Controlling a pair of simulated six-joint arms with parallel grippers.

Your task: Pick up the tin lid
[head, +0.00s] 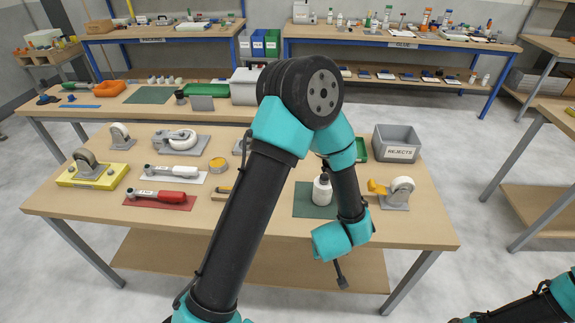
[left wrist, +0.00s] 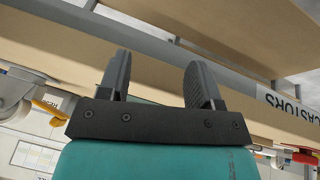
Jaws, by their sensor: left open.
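My right gripper is out of view; only part of that arm shows at bottom right.
The near table (head: 85,203) holds red-and-white tools (head: 162,198), castors (head: 95,172), a white bottle (head: 322,190) on a green mat and a grey REJECTS bin (head: 397,145). A CASTORS label (left wrist: 283,104) is on an edge close by in the left wrist view.

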